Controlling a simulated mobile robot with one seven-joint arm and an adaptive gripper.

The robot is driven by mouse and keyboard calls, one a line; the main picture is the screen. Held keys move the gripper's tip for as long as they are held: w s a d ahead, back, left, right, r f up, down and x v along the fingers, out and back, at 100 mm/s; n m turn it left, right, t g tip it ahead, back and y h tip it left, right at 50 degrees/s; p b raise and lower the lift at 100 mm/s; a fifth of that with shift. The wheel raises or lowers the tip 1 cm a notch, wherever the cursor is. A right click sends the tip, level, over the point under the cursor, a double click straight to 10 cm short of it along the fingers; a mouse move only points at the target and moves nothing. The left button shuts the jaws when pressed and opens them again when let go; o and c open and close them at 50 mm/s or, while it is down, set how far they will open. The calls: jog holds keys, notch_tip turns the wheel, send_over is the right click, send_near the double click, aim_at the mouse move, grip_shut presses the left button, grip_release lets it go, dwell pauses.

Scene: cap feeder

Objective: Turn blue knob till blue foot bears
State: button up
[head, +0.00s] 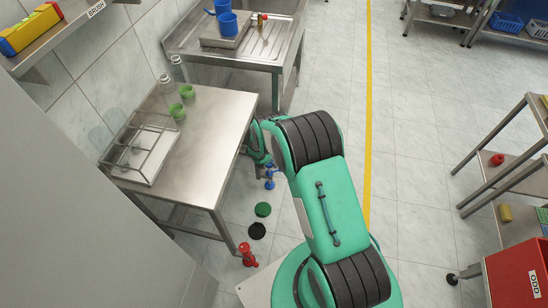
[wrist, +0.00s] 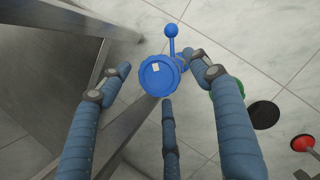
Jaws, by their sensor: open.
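The blue knob (wrist: 158,80) has a scalloped rim and a small white mark on its face. It shows near the middle of the wrist view, with a blue lever and ball end (wrist: 171,32) beyond it. My gripper (wrist: 162,84) is open, its three fingers spread around the knob with gaps visible on the left and below. I cannot tell whether the right finger touches it. In the head view, blue parts (head: 270,178) show beside my arm near the steel table's corner. The blue foot's contact with the floor is hidden.
A green disc (head: 263,209), a black disc (head: 257,231) and a red foot part (head: 247,255) lie in a row near the table. Open floor lies to the right.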

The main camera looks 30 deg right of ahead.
jog(key=n, duration=0.2)
jog(key=n+t+y, duration=0.1)
jog(key=n, duration=0.1)
jog(key=shift+s+d+n+t, duration=0.15)
jog(key=shift+n+t, duration=0.15)
jog(key=shift+n, duration=0.1)
jog(key=n+y, duration=0.1)
jog(key=n, duration=0.3)
jog(key=shift+s+d+n+t+y, duration=0.1)
jog(key=shift+d+n+t+y, duration=0.1)
jog(key=shift+n+t+y, duration=0.15)
jog(key=shift+d+n+y+p, duration=0.1)
jog(key=shift+n+y+p, duration=0.45)
jog(key=shift+n, duration=0.8)
jog(key=shift+d+n+y+p, duration=0.1)
jog(key=shift+n+y+p, duration=0.4)
jog(key=shift+n, duration=0.8)
jog(key=shift+d+n+g+y, duration=0.1)
jog(key=shift+n+g+y, duration=0.3)
jog(key=shift+n, duration=1)
jog(key=shift+d+n+g+y, duration=0.1)
jog(key=shift+n+y, duration=0.5)
jog(key=shift+n, duration=0.8)
jog(key=p+v, duration=0.2)
jog(key=v, duration=1.1)
jog(key=shift+r+p, duration=0.25)
jog(key=shift+p, duration=0.05)
jog(key=shift+s+d+r+b, duration=0.1)
jog(key=shift+s+r+b, duration=0.05)
jog(key=shift+b, duration=0.4)
